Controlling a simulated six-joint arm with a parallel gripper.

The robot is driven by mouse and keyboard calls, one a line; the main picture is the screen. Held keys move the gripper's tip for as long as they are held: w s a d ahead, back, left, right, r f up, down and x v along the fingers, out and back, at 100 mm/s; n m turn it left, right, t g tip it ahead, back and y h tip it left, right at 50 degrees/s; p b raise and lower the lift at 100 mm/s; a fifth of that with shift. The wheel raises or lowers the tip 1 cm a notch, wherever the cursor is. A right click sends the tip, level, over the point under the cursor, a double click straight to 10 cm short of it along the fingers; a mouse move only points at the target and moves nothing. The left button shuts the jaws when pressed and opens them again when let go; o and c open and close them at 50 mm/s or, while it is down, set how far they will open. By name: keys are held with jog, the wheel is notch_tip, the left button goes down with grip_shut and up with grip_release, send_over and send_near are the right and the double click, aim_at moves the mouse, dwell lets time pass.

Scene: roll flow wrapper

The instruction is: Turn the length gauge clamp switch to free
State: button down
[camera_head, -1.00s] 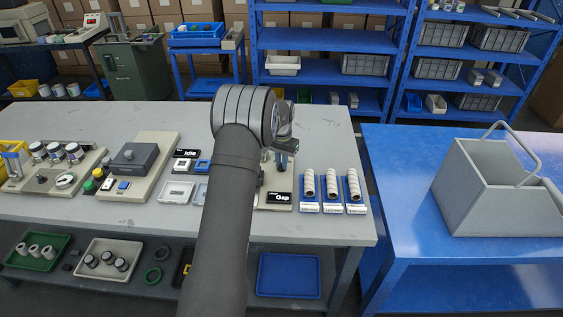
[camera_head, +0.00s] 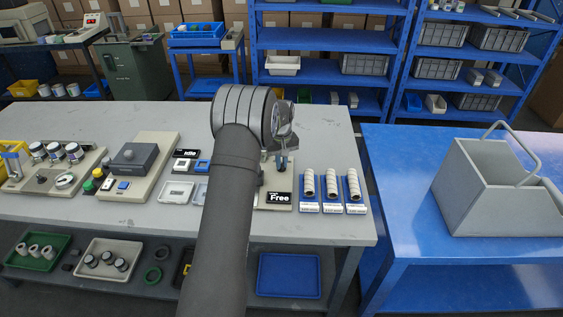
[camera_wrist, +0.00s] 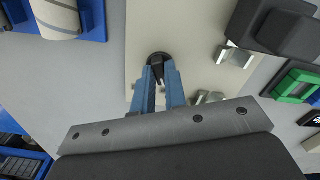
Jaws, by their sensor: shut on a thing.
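The length gauge station (camera_head: 272,205) stands on the grey table, mostly hidden behind my arm in the head view. Its black display (camera_head: 279,198) reads "Free". In the wrist view its beige plate (camera_wrist: 190,22) carries a round black clamp switch (camera_wrist: 158,60). My gripper (camera_wrist: 160,72) has its blue fingers closed on the switch's knob from above. In the head view my gripper (camera_head: 282,160) shows only partly beside my wrist, and the switch cannot be made out there.
Several white rolls on blue stands (camera_head: 331,185) are just right of the station. Metal brackets (camera_wrist: 235,55) and a dark block (camera_wrist: 280,25) sit near the fingers. A grey box on the left (camera_head: 135,157) and white trays (camera_head: 177,191) share the table.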

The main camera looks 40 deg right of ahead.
aim_at(282, 164)
jog(key=shift+r+n, duration=0.1)
jog(key=shift+n, duration=0.6)
jog(key=c, duration=1.5)
grip_release()
jog(key=shift+o, duration=0.2)
notch_tip(282, 164, up, 17)
jog(key=shift+r, duration=0.2)
notch_tip(282, 164, down, 18)
jog(key=shift+r, duration=0.2)
